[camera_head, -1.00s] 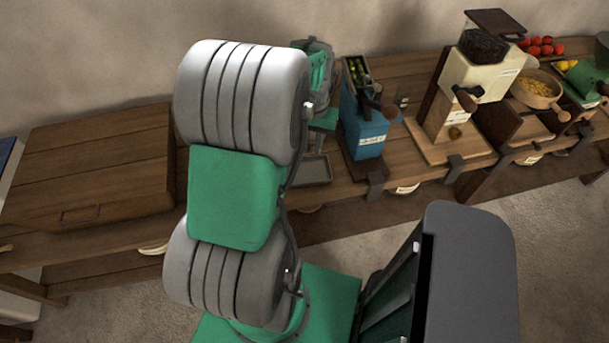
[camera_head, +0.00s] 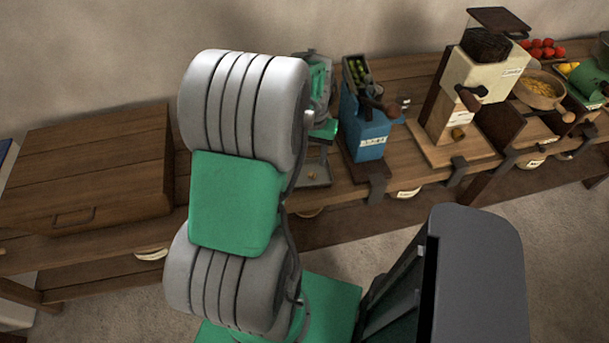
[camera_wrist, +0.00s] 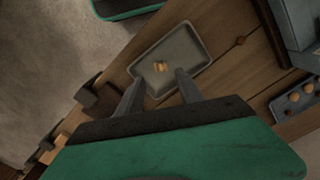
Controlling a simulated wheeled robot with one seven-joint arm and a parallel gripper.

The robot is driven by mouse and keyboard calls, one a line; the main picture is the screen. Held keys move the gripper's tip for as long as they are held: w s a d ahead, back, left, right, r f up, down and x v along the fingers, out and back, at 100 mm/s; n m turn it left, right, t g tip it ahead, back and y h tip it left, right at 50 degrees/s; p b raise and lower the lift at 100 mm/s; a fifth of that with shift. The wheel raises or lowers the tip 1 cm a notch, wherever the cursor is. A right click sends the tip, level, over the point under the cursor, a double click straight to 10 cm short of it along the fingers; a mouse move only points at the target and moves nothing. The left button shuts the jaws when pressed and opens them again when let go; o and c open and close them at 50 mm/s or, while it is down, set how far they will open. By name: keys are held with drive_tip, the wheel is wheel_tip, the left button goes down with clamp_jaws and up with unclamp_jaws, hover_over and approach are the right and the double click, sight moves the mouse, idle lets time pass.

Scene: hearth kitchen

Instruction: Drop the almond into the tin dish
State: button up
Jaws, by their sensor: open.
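The tin dish (camera_wrist: 191,32) is a shallow grey rectangular tray on the wooden bench in the wrist view. The almond (camera_wrist: 160,66), a small orange-tan piece, lies inside it on the dish floor. My gripper (camera_wrist: 159,88) is open and empty, with its two fingers apart by the dish's near side and the almond beyond the fingertips. In the head view the dish (camera_head: 322,181) stands at the bench's front beside my arm, with the almond (camera_head: 311,176) in it. My arm hides part of the bench there.
A blue grinder (camera_head: 365,130) stands right of the dish, then a cream grinder (camera_head: 480,75) and a bowl of yellow pieces (camera_head: 541,103). A wooden box (camera_head: 90,160) is at the left. The wrist view shows a tray with several round nuts (camera_wrist: 293,97) at right.

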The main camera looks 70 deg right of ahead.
drive_tip(key=shift+r, duration=0.1)
wheel_tip(320, 180, up, 8)
drive_tip(key=b, duration=0.1)
drive_tip(key=shift+f, duration=0.2)
